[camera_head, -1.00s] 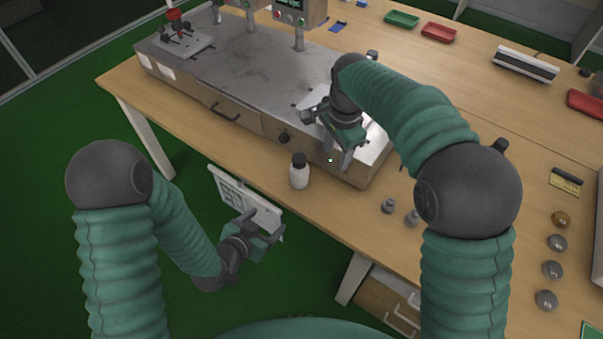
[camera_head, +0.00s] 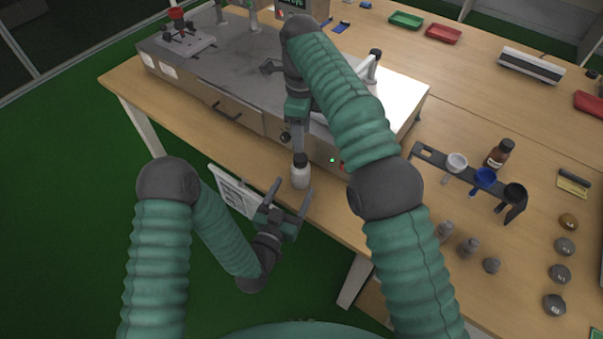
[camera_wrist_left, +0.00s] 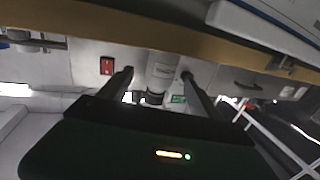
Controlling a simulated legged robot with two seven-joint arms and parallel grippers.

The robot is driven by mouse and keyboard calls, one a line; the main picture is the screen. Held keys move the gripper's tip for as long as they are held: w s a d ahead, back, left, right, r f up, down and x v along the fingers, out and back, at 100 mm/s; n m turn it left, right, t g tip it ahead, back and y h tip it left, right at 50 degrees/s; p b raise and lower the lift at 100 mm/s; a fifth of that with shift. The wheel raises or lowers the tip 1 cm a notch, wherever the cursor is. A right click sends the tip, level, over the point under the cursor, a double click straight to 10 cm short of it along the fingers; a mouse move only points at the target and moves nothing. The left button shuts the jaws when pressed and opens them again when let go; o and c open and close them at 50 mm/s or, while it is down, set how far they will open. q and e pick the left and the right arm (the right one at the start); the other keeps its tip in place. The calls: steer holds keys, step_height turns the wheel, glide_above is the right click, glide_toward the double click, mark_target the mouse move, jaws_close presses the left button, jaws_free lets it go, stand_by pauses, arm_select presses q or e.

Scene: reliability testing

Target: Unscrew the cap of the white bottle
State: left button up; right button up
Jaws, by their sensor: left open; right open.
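The white bottle (camera_head: 300,178) stands upright near the front edge of the wooden table, its black cap (camera_head: 301,159) on top. My right gripper (camera_head: 298,147) is open and points down directly above the cap. Its fingers overlap in this view, and I cannot tell whether they touch the cap. My left gripper (camera_head: 290,195) is open at the table's front edge, its fingers pointing toward the bottle. In the left wrist view, which is upside down, the bottle (camera_wrist_left: 162,70) shows between the two open fingers (camera_wrist_left: 157,75), apart from both.
A grey workstation (camera_head: 225,85) with drawers stands right behind the bottle. A black holder (camera_head: 428,157) with cups, a brown bottle (camera_head: 499,154) and several metal weights (camera_head: 470,247) stand to the right. A white panel (camera_head: 233,190) is beside my left gripper.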

mark_target(297, 180)
arm_select(q)
steer(key=x, duration=0.5)
steer(key=shift+w, duration=0.45)
steer(key=shift+w+d, duration=0.25)
steer(key=shift+c, duration=0.2)
steer(key=shift+a, duration=0.15)
steer(key=c, duration=0.7)
jaws_close()
